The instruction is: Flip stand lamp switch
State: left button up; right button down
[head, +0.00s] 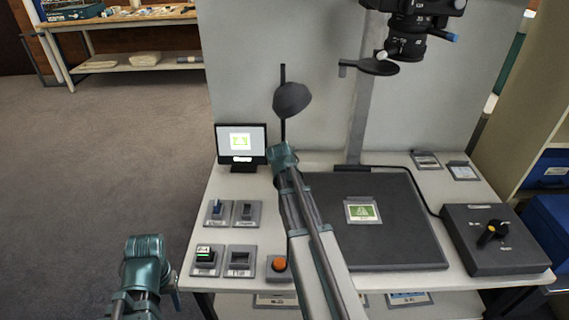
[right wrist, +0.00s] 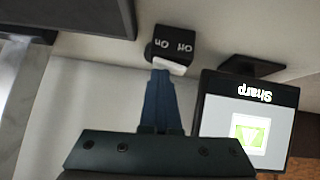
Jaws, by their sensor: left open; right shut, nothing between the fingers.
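The stand lamp (head: 291,98) has a dark shade on a thin dark pole at the back of the table. Its black switch box (right wrist: 174,42), marked On and Off, shows in the right wrist view with a white rocker (right wrist: 169,66). In the head view my right arm hides the box. My right gripper (right wrist: 162,75) is shut and empty, its blue fingertips right at the rocker on the On side; I cannot tell whether they touch. My left gripper (head: 148,262) is open, low at the left, off the table's front left edge; its fingers are mostly hidden.
A small monitor (head: 241,145) stands left of the lamp; it reads Sharp in the right wrist view (right wrist: 247,120). A dark copy board (head: 400,235) with a green card (head: 363,211) lies to the right. A control box (head: 494,240) stands far right. Floor at left is clear.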

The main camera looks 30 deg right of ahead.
jog(key=shift+w+a, duration=0.1)
jog(key=shift+a, duration=0.15)
jog(key=shift+w+a, duration=0.35)
jog(key=shift+a, duration=0.15)
jog(key=shift+r, duration=0.1)
jog(key=shift+r+p, duration=0.4)
jog(key=shift+p, duration=0.2)
jog(key=w+r+p+v, duration=0.1)
jog(key=w+p+v, duration=0.1)
jog(key=p+v, duration=0.8)
jog(key=v, duration=0.2)
jog(key=shift+a+r, duration=0.15)
jog(key=shift+r, duration=0.1)
